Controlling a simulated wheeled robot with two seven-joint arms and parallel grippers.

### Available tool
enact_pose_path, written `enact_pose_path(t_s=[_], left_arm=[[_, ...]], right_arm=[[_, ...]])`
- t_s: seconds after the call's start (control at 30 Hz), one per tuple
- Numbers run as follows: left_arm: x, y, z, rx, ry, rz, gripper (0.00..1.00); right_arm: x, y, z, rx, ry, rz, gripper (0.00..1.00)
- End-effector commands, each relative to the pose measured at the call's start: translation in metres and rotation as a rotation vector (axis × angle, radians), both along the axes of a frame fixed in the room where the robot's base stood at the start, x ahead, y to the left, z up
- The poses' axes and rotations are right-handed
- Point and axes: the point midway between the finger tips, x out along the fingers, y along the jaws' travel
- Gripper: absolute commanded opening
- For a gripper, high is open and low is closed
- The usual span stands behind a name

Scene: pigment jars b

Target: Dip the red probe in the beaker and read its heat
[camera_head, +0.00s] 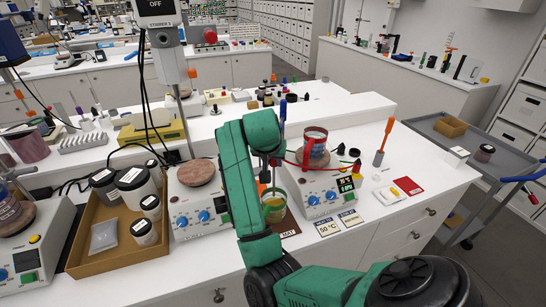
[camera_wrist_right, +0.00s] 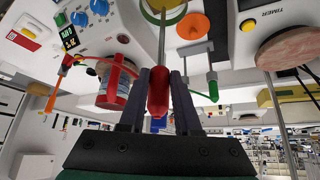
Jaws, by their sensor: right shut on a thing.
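My right gripper (camera_head: 269,163) points down at the end of the green arm and is shut on the red probe. In the right wrist view its two dark fingers (camera_wrist_right: 160,103) clasp the probe's red handle (camera_wrist_right: 157,92). The probe's thin metal rod (camera_wrist_right: 162,45) runs to the glass beaker of yellow-green contents (camera_wrist_right: 164,4). In the head view this beaker (camera_head: 274,212) stands on a brown mat, and the rod reaches its mouth. I cannot tell how deep the tip is. A lit readout (camera_head: 346,183) on the hotplate's front is too small to read surely. My left gripper is out of view.
A red-filled glass vessel (camera_head: 314,146) stands on the hotplate, right of my gripper; a red cable passes close by. A green-handled probe (camera_wrist_right: 213,91) is beside my fingers. A cardboard tray of jars (camera_head: 88,258) lies left. A red card (camera_head: 409,186) lies right.

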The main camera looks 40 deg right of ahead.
Motion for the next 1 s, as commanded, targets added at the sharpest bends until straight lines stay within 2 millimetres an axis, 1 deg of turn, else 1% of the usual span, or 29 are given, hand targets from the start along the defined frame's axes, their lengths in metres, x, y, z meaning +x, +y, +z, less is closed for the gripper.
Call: enact_pose_path(t_s=[0.03,0.2,0.6,0.77,1.0], left_arm=[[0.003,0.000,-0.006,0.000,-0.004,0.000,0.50],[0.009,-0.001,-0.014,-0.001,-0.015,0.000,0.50],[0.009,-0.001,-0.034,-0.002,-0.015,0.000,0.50],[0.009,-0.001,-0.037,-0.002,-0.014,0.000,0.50],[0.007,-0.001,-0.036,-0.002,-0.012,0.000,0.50]], right_arm=[[0.000,0.000,-0.008,0.001,0.001,0.000,0.00],[0.000,0.000,-0.025,0.000,0.001,0.001,0.00],[0.000,0.000,-0.063,0.001,0.001,0.000,0.00],[0.000,0.000,-0.070,0.001,-0.001,0.000,0.00],[0.000,0.000,-0.070,0.001,-0.001,0.000,0.00]])
